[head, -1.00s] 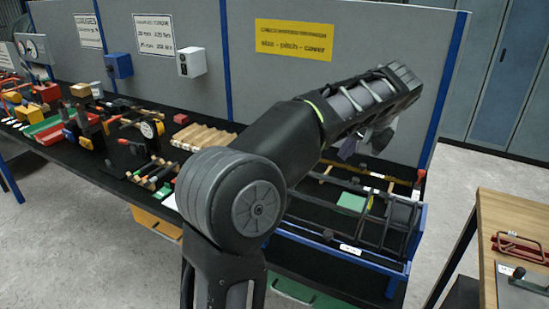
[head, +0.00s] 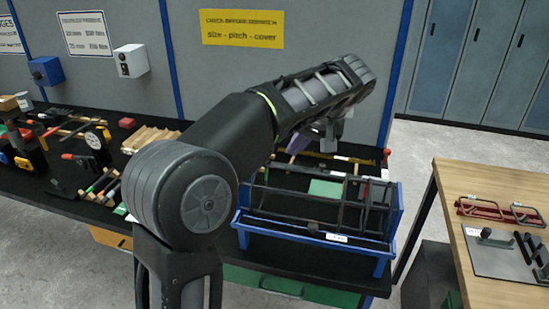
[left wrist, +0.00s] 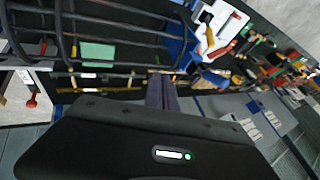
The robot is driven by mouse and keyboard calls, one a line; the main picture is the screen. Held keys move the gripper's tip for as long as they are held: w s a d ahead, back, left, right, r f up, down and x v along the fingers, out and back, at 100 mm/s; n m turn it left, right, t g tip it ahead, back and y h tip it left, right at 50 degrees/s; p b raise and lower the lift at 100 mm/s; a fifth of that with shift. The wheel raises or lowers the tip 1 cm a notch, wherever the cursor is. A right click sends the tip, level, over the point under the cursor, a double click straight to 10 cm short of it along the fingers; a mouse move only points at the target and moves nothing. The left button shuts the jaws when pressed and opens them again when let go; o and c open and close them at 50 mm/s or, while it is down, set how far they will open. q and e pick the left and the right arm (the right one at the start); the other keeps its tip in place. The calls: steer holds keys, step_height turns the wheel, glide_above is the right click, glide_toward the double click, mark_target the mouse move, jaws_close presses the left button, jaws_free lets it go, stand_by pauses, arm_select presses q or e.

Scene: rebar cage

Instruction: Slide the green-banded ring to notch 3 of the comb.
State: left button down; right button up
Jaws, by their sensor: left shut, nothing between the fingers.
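The dark rebar cage stands in a blue stand (head: 362,246), right of centre in the head view. Its black bars and rings (left wrist: 64,38) fill the upper left of the left wrist view. I cannot make out a green band on any ring, nor the comb's notch numbers. A green plate (head: 326,189) lies inside the cage area; it also shows in the left wrist view (left wrist: 97,54). My left gripper (head: 326,132) is shut and empty above the cage's far side, partly hidden by its own arm. Its fingers (left wrist: 160,92) touch nothing I can see. My right gripper is not in view.
A grey partition with a yellow sign (head: 242,29) stands behind the bench. Tools and a wooden slatted block (head: 150,139) lie left of my arm.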

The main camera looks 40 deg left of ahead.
arm_select(q)
steer(key=a+f, duration=0.8)
steer(key=f, duration=0.1)
steer(key=shift+w+a, duration=0.3)
steer(key=shift+a, duration=0.1)
